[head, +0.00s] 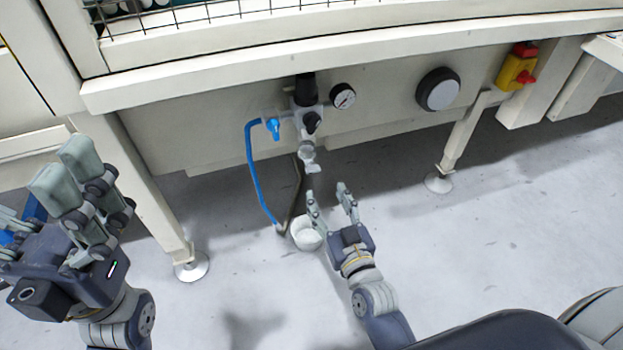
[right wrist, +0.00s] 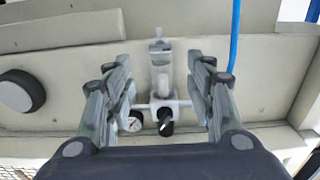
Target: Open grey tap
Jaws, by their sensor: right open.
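The grey tap (head: 312,168) sits at the lower end of the air unit under the machine's beam. It also shows in the right wrist view (right wrist: 158,42), where the unit appears upside down. My right gripper (head: 327,192) is open and empty, just below the tap in the head view. In the right wrist view the tap lies between the two fingers (right wrist: 160,62), farther away, with no contact visible. My left gripper (head: 62,172) is at the left edge of the head view, far from the tap; its finger opening is unclear.
A blue hose (head: 250,165) hangs from a blue valve (head: 272,126) left of the tap. A white cup (head: 305,241) stands on the floor. Machine legs (head: 461,135) stand either side.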

